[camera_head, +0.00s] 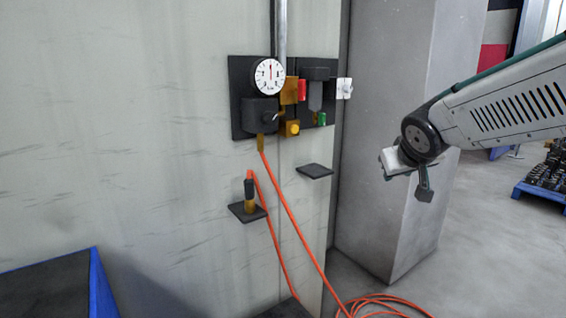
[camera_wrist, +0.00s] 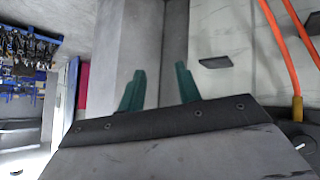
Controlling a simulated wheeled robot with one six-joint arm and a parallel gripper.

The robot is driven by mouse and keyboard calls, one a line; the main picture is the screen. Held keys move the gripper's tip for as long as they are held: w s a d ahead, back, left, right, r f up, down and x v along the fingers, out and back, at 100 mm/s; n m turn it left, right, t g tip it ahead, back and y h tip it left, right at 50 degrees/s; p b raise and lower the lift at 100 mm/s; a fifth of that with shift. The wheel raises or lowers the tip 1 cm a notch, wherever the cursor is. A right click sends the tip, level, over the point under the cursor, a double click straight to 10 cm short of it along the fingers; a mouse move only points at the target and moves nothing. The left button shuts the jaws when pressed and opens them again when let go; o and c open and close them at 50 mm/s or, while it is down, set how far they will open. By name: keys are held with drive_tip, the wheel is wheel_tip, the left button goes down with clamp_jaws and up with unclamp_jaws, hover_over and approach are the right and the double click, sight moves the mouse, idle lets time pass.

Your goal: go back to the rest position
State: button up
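My gripper (camera_head: 424,184) hangs at the end of my arm at the right of the head view, in front of the grey pillar and apart from the wall panel. In the wrist view its two green fingers (camera_wrist: 160,90) stand apart with nothing between them, so it is open and empty. Behind the fingers are the pillar and the pale wall.
A dark panel with a round gauge (camera_head: 268,77) is on the wall. Below it are an empty small shelf (camera_head: 315,171) and another shelf (camera_head: 240,213) bearing a hose fitting (camera_head: 250,195). An orange hose (camera_head: 290,208) coils on the floor. A blue-edged bin (camera_head: 97,285) stands lower left.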

drive_tip(key=s+f+g, duration=0.2)
drive_tip(key=s, duration=0.9)
drive_tip(key=s+f+m+g+y, duration=0.1)
drive_tip(key=s+f+g, duration=0.2)
drive_tip(key=s, duration=0.8)
drive_tip(key=s+f+g, duration=0.3)
drive_tip(key=s, duration=0.8)
drive_tip(key=shift+m+y, duration=0.3)
drive_tip(key=shift+y, duration=0.1)
